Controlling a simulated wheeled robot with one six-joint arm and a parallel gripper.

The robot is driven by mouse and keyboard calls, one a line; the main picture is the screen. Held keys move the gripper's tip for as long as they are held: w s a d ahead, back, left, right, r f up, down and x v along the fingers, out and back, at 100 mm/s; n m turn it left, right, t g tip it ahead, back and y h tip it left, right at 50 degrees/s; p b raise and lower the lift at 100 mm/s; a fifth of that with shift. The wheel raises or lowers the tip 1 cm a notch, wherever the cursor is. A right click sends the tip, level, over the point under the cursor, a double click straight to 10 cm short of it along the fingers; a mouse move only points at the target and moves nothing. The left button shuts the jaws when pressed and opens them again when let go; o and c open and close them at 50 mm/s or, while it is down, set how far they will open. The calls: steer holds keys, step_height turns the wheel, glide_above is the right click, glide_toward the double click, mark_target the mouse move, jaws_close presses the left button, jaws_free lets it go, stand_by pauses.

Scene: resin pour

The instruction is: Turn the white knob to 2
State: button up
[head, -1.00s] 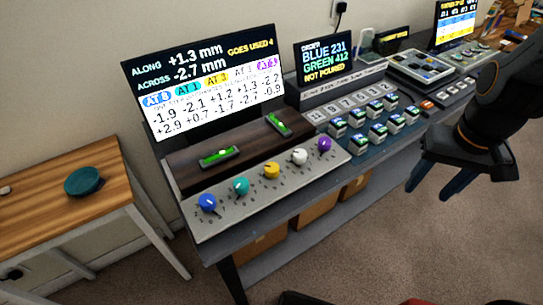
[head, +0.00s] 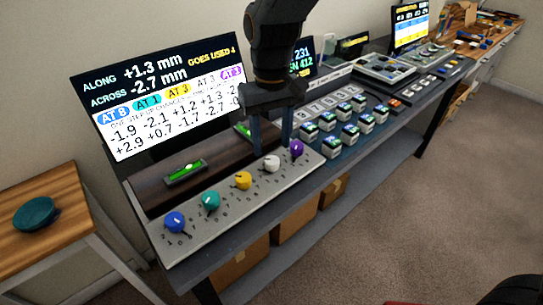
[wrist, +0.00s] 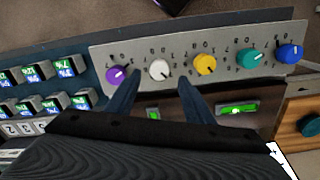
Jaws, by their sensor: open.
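The white knob (head: 272,163) sits on the grey knob panel (head: 232,207), between the yellow knob (head: 243,181) and the purple knob (head: 296,148). My gripper (head: 272,150) points down over the panel with its fingers spread and nothing between them. In the wrist view the white knob (wrist: 159,70) shows just beyond and between the two fingertips (wrist: 159,80). The fingers appear apart from the knob. Its pointer and the small numbers around it are too small to read surely.
A teal knob (head: 211,201) and a blue knob (head: 174,222) are further left. A screen (head: 160,95) behind shows along +1.3 mm, across -2.7 mm, goes used 4. A green level (head: 186,173) lies on the dark wood block. Several lit button blocks (head: 347,126) stand to the right.

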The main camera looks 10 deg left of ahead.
mark_target(272, 159)
steer(key=shift+f+p, duration=0.3)
steer(key=shift+f, duration=2.4)
steer(key=c, duration=1)
steer(key=shift+c, duration=0.2)
steer(key=shift+n, duration=0.4)
steer(key=n+p, duration=0.1)
steer(key=n, duration=0.1)
steer(key=shift+r+n, duration=0.1)
steer(key=shift+n, duration=0.3)
steer(key=shift+n+p, duration=0.65)
steer(key=shift+n, duration=1.35)
steer(key=shift+w, duration=0.1)
